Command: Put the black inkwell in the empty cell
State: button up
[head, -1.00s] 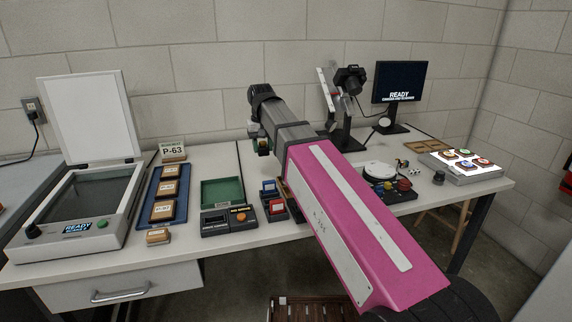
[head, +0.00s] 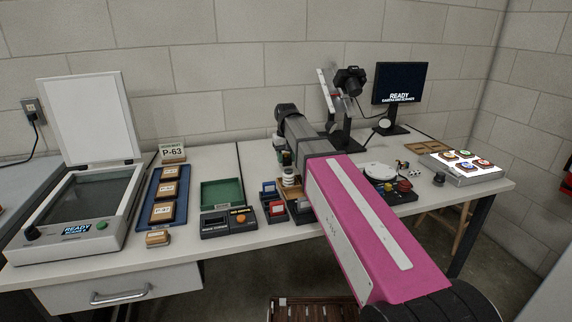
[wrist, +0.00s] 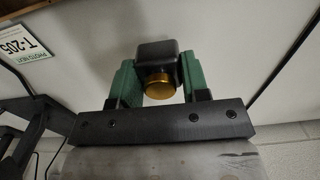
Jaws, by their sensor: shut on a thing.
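The black inkwell (wrist: 155,52), a dark block with a gold cap (wrist: 159,85), is between the green fingers of my gripper (wrist: 160,80) in the wrist view. The gripper is shut on it. A small jar with a pale band (head: 290,179) stands at the tray's back. My arm covers the tray's right part, so I cannot tell which cell is empty.
Left of the tray are a small stand with blue and red pieces (head: 272,206), a green open box (head: 222,194), a blue tray of tiles (head: 165,200) and a scanner (head: 85,215). Right of my arm are a white turntable (head: 380,171), a camera stand (head: 348,110) and a monitor (head: 400,83).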

aim_at(286, 157)
jog(key=shift+f, duration=1.35)
jog(key=shift+f, duration=0.15)
jog(key=o, duration=1)
jog(key=shift+o, duration=0.2)
